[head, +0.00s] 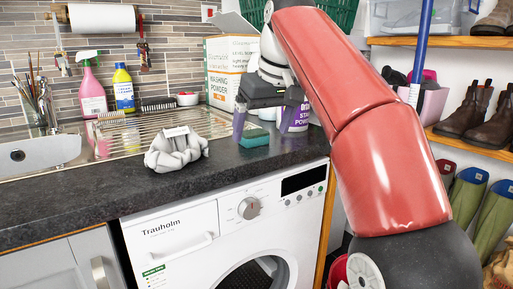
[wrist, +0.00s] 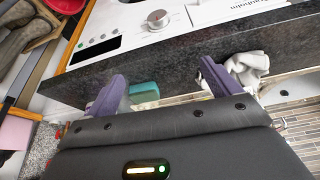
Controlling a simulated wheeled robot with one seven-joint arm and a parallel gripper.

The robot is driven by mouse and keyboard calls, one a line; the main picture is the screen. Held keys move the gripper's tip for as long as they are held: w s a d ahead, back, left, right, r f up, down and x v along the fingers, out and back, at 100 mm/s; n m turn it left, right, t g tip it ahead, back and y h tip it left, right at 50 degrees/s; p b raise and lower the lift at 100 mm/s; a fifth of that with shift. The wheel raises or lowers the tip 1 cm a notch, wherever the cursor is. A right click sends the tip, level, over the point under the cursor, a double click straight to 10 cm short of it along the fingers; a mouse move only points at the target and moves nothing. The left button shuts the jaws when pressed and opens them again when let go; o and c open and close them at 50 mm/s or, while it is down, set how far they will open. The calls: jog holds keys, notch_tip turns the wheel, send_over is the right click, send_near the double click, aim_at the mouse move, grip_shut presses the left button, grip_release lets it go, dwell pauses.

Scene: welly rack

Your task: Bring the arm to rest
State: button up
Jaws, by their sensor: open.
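The worktop (head: 100,199) is clear at front left. A washing machine (head: 190,248) sits below. Shelves with boots (head: 467,110) are at right.

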jog(key=s+d+f+m, duration=0.2)
jog(key=s+d+f, duration=0.2)
jog(key=s+f, duration=0.3)
jog(key=s+d+f+m+t+h, duration=0.1)
jog(key=s+d+f+m, duration=0.1)
jog(key=s+d+f, duration=0.3)
jog(key=s+d+f+m+h, duration=0.1)
jog(key=s+d+f, duration=0.4)
jog(key=s+f, duration=0.6)
notch_tip(320, 180, down, 6)
jog(key=shift+s+r+m+t, duration=0.25)
jog(key=shift+m+t, duration=0.05)
jog(key=shift+m, duration=0.1)
